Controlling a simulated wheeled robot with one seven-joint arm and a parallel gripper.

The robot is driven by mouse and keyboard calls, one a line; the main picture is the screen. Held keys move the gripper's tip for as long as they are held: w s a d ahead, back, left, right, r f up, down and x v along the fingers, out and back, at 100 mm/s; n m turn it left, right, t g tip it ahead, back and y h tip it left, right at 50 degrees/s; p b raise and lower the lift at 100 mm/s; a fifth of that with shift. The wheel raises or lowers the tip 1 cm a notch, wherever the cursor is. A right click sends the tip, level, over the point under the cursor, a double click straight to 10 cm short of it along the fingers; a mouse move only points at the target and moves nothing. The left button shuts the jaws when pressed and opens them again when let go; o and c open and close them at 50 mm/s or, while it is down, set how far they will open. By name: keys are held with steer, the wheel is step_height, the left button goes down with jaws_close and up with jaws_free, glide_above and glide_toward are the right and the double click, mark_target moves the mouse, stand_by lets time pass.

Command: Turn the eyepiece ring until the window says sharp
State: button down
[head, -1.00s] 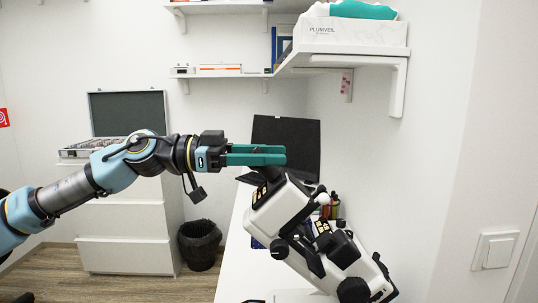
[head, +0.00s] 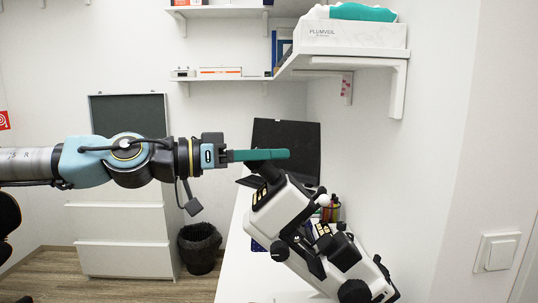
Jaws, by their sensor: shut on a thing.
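A white and black microscope (head: 283,208) stands tilted on the white table, its dark eyepiece (head: 268,172) at the upper left end. My gripper (head: 284,155) has teal fingers and comes in level from the left, at the top of the eyepiece. It is shut on the eyepiece ring, which the fingers mostly hide. The fingers overlap in this view, so one covers the other. I cannot make out a window with the word sharp; only small yellowish labels show on the microscope's body.
A black laptop-like screen (head: 286,145) stands just behind the fingers. A wall shelf (head: 350,52) with a white box is above on the right. A black bin (head: 199,246) stands on the floor beside white drawers (head: 122,240). Small bottles (head: 331,208) stand behind the microscope.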

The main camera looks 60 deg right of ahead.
steer(key=n+t+p, duration=0.1)
steer(key=n, duration=0.1)
steer(key=n+t+p, duration=0.1)
steer(key=n+t, duration=0.1)
steer(key=n+t+h+p, duration=0.1)
steer(key=n+t+p, duration=0.1)
steer(key=n, duration=0.1)
steer(key=shift+w+d, duration=0.2)
steer(key=shift+w, duration=0.2)
steer(key=shift+w+f+n+t+y+p, duration=0.2)
steer(key=shift+n+t+p, duration=0.65)
steer(key=shift+n, duration=0.15)
steer(key=shift+w+f+n+t+y+p, duration=0.15)
steer(key=shift+f+n+t+y+p, duration=0.05)
steer(key=shift+n+t+p, duration=0.7)
steer(key=shift+c, duration=1.8)
jaws_free()
